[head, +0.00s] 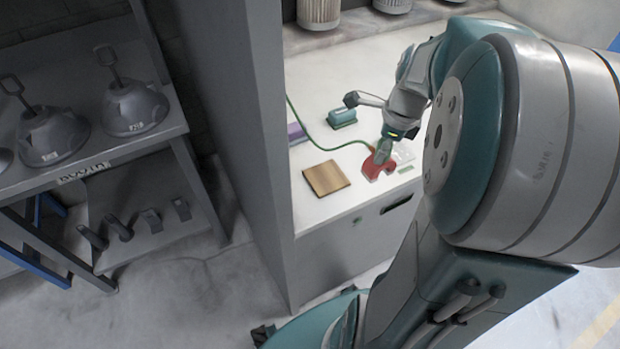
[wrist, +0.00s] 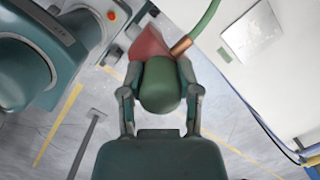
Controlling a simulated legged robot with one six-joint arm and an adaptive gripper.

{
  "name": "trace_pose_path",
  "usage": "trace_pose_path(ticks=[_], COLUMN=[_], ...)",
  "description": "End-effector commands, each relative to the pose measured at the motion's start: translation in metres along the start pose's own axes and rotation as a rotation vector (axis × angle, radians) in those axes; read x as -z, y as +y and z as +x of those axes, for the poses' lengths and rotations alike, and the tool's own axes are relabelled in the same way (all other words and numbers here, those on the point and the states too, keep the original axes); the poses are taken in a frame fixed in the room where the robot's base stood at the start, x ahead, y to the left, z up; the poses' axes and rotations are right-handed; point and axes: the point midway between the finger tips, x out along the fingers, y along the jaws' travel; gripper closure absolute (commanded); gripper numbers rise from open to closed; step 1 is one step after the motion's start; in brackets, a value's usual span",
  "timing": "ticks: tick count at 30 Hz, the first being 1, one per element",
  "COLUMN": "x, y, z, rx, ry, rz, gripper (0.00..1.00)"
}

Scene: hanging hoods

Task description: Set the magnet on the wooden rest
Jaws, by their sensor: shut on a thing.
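The magnet (head: 376,169) is a red piece with a notched edge, at the front of the white bench top in the head view. In the wrist view, the red part (wrist: 149,42) shows behind a dark green rounded grip (wrist: 160,86), with a copper cable end beside it. My gripper (wrist: 160,108) is shut on this grip, one finger on each side. In the head view my gripper (head: 385,151) is just above the red part; I cannot tell whether it touches the bench. The wooden rest (head: 326,177) is a flat brown square left of the magnet, bare on top.
A green cable (head: 318,139) runs behind the rest to the magnet. A teal block (head: 342,118) and a purple item (head: 296,132) stand farther back. A grey partition (head: 240,130) borders the bench on the left. Bare bench lies between rest and magnet.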

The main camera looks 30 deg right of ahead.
Motion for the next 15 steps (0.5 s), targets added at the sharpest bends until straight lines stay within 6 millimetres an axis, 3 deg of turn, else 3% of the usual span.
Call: trace_pose_path(ticks=[5, 15], x=[-0.011, -0.080], y=[-0.005, -0.023], z=[0.009, 0.049], rx=[-0.002, 0.004], ry=[-0.001, 0.008], rz=[-0.005, -0.008], gripper=[1.00, 1.00])
